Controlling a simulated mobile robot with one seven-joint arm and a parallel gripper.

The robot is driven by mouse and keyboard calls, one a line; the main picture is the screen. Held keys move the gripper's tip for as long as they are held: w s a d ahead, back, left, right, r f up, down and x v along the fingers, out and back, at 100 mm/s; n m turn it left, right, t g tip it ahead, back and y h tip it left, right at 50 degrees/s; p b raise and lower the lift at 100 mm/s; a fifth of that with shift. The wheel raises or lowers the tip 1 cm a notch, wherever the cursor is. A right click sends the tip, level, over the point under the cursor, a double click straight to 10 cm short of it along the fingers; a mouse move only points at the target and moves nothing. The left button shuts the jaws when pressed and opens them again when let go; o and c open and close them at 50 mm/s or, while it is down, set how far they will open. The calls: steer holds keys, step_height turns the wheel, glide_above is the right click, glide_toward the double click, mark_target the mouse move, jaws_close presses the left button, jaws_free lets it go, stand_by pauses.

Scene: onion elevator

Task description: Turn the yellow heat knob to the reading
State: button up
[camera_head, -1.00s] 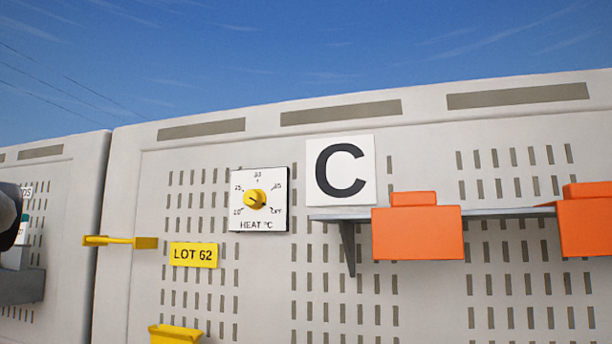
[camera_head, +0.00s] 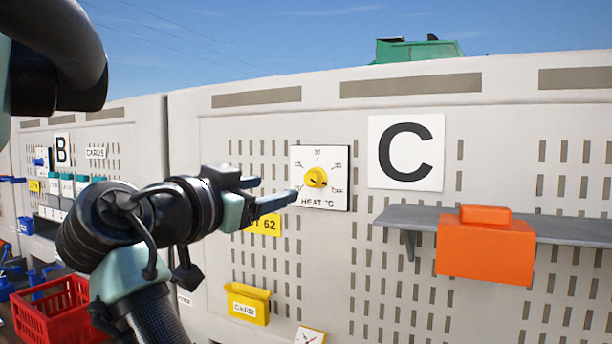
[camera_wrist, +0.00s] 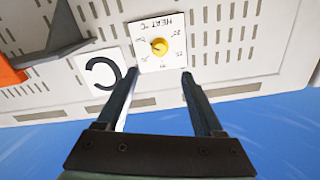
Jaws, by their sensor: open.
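The yellow heat knob (camera_head: 315,178) sits at the middle of a white square dial plate (camera_head: 338,197) marked HEAT °C, on the grey perforated wall. Numbers and OFF ring the knob; the exact setting is too small to read. My gripper (camera_head: 277,192) is just left of the dial plate, fingers pointing right. In the wrist view the dial appears upside down, with the knob (camera_wrist: 159,46) ahead of and between my two open fingers (camera_wrist: 160,80). The fingers are empty and apart from the knob.
A letter C sign (camera_head: 406,152) is right of the dial. Below it a grey shelf (camera_head: 400,217) juts out, with an orange box (camera_head: 486,246) at it. A yellow LOT 62 label (camera_head: 264,225) is partly behind my gripper. A yellow bin (camera_head: 247,304) hangs lower; a red crate (camera_head: 60,312) stands lower left.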

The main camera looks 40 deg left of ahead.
mark_target(310, 180)
steer(key=p+x, duration=0.6)
steer(key=x, duration=0.5)
steer(key=shift+w+r, duration=0.15)
steer(key=shift+x, duration=0.75)
jaws_close()
